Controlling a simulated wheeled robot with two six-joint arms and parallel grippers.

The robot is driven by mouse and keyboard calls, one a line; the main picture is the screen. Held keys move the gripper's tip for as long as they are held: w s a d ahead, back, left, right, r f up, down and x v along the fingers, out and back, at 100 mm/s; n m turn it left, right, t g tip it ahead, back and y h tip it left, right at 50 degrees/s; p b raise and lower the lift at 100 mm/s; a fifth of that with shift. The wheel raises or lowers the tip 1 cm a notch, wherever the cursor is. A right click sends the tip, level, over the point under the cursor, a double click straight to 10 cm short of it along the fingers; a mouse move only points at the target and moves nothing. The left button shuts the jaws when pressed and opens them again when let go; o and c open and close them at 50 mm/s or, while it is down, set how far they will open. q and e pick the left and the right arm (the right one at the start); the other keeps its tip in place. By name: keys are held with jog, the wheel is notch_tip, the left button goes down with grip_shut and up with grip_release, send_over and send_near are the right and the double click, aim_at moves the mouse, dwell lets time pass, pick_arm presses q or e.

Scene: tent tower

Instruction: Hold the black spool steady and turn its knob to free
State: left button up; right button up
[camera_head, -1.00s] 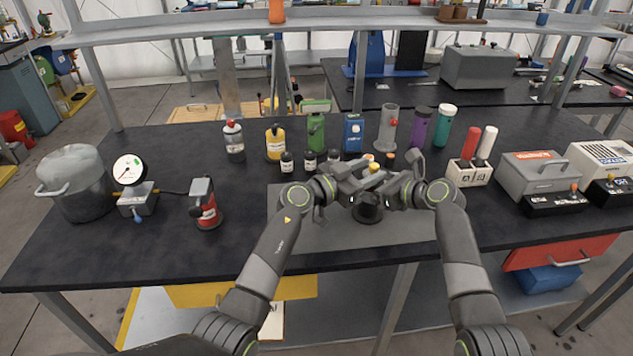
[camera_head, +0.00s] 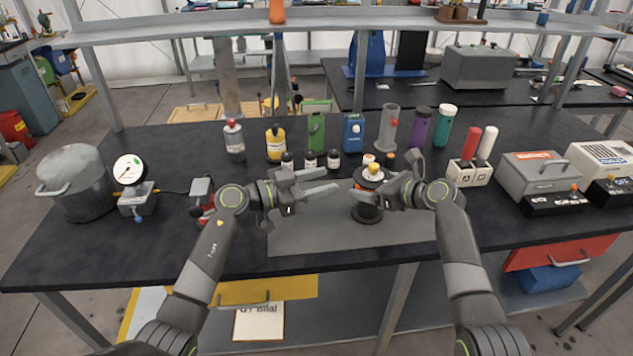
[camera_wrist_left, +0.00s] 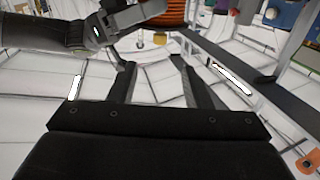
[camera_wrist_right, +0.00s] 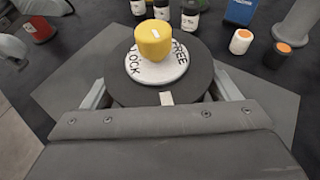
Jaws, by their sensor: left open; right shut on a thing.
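The black spool (camera_head: 367,212) stands upright on the grey mat, with a yellow knob (camera_head: 374,168) on top. In the right wrist view its white dial (camera_wrist_right: 158,68) reads LOCK at the left and FREE at the right, with the yellow knob (camera_wrist_right: 153,40) at its middle. A white mark (camera_wrist_right: 167,98) sits on the spool's near rim; I cannot tell the knob's setting for sure. My right gripper (camera_head: 378,196) is shut on the spool from the right. My left gripper (camera_head: 331,180) is open and empty, left of the spool and apart from it.
Small dark bottles (camera_head: 310,160) and white-and-orange capped pots (camera_head: 368,160) stand just behind the spool. A red canister (camera_head: 203,212) is left of my left gripper, partly hidden by it. The grey mat (camera_head: 310,235) is clear in front.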

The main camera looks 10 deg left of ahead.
pick_arm(q)
jog(key=shift+s+a, duration=0.15)
jog(key=shift+a, duration=0.15)
jog(key=n+g+y, duration=0.3)
jog(key=n+g, duration=0.1)
jog(key=n, duration=3.2)
send_near(370, 166)
jog(key=shift+m, duration=0.3)
jog(key=x, duration=0.9)
jog(key=shift+a, duration=0.1)
jog(key=shift+c, duration=0.4)
